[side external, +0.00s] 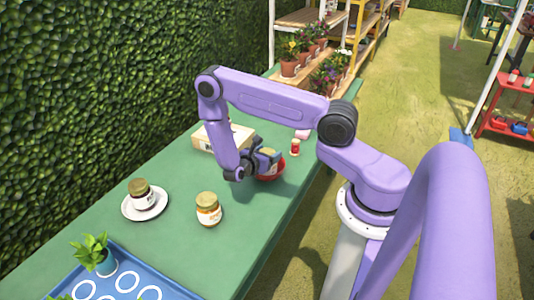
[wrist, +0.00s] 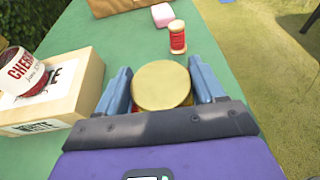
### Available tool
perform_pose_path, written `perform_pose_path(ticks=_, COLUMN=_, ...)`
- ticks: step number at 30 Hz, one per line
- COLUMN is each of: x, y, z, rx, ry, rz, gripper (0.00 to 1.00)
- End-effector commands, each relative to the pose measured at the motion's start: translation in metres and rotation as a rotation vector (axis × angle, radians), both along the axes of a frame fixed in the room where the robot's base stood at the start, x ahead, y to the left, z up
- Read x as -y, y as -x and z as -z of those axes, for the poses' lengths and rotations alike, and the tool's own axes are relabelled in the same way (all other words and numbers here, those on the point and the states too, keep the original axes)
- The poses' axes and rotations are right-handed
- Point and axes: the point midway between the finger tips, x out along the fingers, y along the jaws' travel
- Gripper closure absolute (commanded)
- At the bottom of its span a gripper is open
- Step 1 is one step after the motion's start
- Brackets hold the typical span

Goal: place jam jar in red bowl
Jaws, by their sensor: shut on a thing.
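My gripper (wrist: 162,88) is shut on a jam jar with a gold lid (wrist: 162,82); the lid sits between the two blue fingers in the wrist view. In the side view my gripper (side external: 264,160) is at the red bowl (side external: 271,174), with the held jar over or inside it. Whether the jar touches the bowl's bottom is hidden by the fingers. The bowl stands on the green table, and only slivers of red show beside the jar in the wrist view.
A jar (side external: 208,210) stands on the table, another (side external: 142,193) on a white plate (side external: 158,211). A blue tray (side external: 150,272) holds a potted plant (side external: 97,254).

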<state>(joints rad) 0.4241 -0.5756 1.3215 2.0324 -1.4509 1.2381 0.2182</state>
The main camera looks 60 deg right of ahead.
Motion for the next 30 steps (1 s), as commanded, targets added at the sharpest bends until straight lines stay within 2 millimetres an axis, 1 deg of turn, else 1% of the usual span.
perform_pose_path(ticks=1, x=0.0, y=0.0, z=0.001, rx=0.0, ry=0.0, rz=0.0, gripper=0.29)
perform_pose_path(ticks=2, x=0.0, y=0.0, z=0.001, rx=0.001, ry=0.0, rz=0.0, gripper=0.19)
perform_pose_path(ticks=3, x=0.0, y=0.0, z=0.001, rx=0.001, ry=0.0, rz=0.0, gripper=0.06)
perform_pose_path(ticks=11, x=0.0, y=0.0, z=0.001, rx=0.0, ry=0.0, rz=0.0, gripper=0.06)
perform_pose_path(ticks=15, x=-0.001, y=0.0, z=-0.003, rx=0.0, ry=0.0, rz=-0.001, gripper=0.06)
perform_pose_path(ticks=17, x=-0.008, y=-0.001, z=-0.005, rx=0.001, ry=0.0, rz=-0.004, gripper=0.06)
perform_pose_path(ticks=20, x=-0.023, y=-0.002, z=-0.009, rx=0.001, ry=0.0, rz=-0.005, gripper=0.06)
perform_pose_path(ticks=27, x=-0.07, y=-0.004, z=-0.024, rx=0.004, ry=-0.001, rz=-0.005, gripper=0.06)
perform_pose_path(ticks=30, x=-0.087, y=-0.004, z=-0.029, rx=0.001, ry=-0.001, rz=-0.004, gripper=0.06)
